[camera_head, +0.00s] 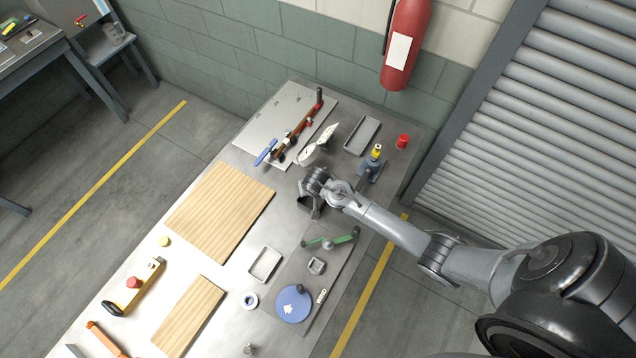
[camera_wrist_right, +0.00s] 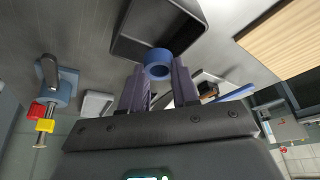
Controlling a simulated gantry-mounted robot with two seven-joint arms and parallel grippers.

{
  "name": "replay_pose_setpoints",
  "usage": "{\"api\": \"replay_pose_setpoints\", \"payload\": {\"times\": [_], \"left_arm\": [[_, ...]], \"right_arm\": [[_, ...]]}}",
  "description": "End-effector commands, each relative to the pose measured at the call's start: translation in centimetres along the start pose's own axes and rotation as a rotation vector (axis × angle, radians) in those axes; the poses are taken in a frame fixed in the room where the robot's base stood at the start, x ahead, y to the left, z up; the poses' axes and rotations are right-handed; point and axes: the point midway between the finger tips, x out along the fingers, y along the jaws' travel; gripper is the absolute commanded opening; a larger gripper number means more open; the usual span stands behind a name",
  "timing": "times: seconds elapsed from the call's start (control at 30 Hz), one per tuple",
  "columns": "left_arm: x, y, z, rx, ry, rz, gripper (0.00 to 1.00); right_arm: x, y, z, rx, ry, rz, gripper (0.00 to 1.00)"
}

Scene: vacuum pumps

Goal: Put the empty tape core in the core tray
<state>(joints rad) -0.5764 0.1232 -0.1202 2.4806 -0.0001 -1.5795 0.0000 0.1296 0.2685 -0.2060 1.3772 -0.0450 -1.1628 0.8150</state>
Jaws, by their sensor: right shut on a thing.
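My right gripper (camera_wrist_right: 158,75) is shut on a blue ring-shaped tape core (camera_wrist_right: 157,54), which sits between its two fingertips. A dark, open tray (camera_wrist_right: 122,48) lies just beyond the core in the right wrist view. In the head view my right gripper (camera_head: 314,182) is over the table beside this dark tray (camera_head: 309,209), partly covering it, and the held core cannot be made out. I cannot tell the height of the core above the tray. My left gripper is not in view.
A grey tray (camera_head: 352,146) stands behind, and a light tray (camera_head: 254,273) in front. A blue disc (camera_head: 290,311), a blue-white ring (camera_head: 244,301) and a blue-grey vise-like fixture (camera_head: 371,170) are nearby. A wooden board (camera_head: 220,212) lies to the left.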

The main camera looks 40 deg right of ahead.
Motion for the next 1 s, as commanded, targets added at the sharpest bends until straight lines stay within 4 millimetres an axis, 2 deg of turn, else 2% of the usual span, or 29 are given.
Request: {"api": "replay_pose_setpoints", "payload": {"times": [0.33, 0.53, 1.0], "left_arm": [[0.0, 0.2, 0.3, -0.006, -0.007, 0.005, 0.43], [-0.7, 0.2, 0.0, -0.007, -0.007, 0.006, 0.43], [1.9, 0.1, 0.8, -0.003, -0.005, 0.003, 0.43]], "right_arm": [[0.0, 0.0, 0.0, 0.000, 0.000, 0.000, 0.02], [-0.2, 0.0, -0.1, 0.000, -0.001, 0.000, 0.02], [3.6, 0.0, 1.5, 0.000, -0.001, 0.000, 0.02]]}}
